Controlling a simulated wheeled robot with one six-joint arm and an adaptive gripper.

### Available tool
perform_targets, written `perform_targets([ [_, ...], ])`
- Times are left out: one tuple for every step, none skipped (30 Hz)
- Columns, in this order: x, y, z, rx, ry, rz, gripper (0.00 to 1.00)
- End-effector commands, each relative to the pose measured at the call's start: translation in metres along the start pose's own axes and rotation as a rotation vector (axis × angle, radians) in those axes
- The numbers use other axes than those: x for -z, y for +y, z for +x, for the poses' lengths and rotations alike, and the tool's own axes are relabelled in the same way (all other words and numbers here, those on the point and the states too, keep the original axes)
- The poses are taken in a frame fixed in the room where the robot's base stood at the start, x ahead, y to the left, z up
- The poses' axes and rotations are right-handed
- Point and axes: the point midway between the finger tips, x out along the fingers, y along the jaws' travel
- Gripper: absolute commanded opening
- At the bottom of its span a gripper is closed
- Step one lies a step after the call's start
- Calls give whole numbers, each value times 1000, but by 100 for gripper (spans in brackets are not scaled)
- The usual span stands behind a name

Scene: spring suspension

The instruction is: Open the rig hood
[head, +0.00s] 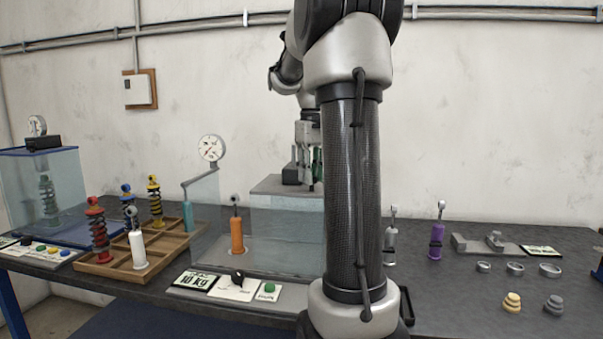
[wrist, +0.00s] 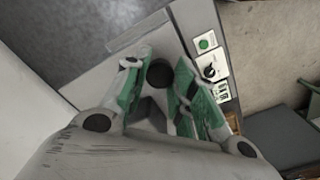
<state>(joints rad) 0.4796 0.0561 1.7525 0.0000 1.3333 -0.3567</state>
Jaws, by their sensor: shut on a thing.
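The rig stands at mid-table, with a clear-walled hood (head: 285,222) topped by a grey lid (head: 275,186). My gripper (head: 308,178) points down over the lid, partly hidden behind my own arm in the head view. In the wrist view, my green-padded fingers (wrist: 160,88) come down on either side of a dark round knob (wrist: 160,74) on the lid and are shut on it. The contact itself is partly hidden. A dark block (head: 290,175) sits on the lid beside the fingers. I cannot tell whether the hood is raised.
A dial gauge (head: 210,149) stands left of the hood. A wooden tray (head: 100,268) with springs and dampers lies left. A switch panel (head: 232,289) is at the front edge. A purple damper (head: 437,237) and rings stand right.

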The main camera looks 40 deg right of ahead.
Motion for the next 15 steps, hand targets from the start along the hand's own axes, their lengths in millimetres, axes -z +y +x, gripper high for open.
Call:
perform_targets([
  [-1, 0, 0, 0, -1, 0, 0],
  [-1, 0, 0, 0, -1, 0, 0],
  [-1, 0, 0, 0, -1, -1, 0],
  [-1, 0, 0, 0, -1, -1, 0],
  [0, 0, 0, 0, -1, -1, 0],
  [0, 0, 0, 0, -1, -1, 0],
  [0, 0, 0, 0, -1, -1, 0],
  [0, 0, 0, 0, -1, -1, 0],
  [0, 0, 0, 0, -1, 0, 28],
  [0, 0, 0, 0, -1, 0, 34],
  [0, 0, 0, 0, -1, 0, 39],
  [0, 0, 0, 0, -1, 0, 46],
  [0, 0, 0, 0, -1, 0, 49],
  [0, 0, 0, 0, 0, 0, 49],
  [0, 0, 0, 0, 0, 0, 49],
])
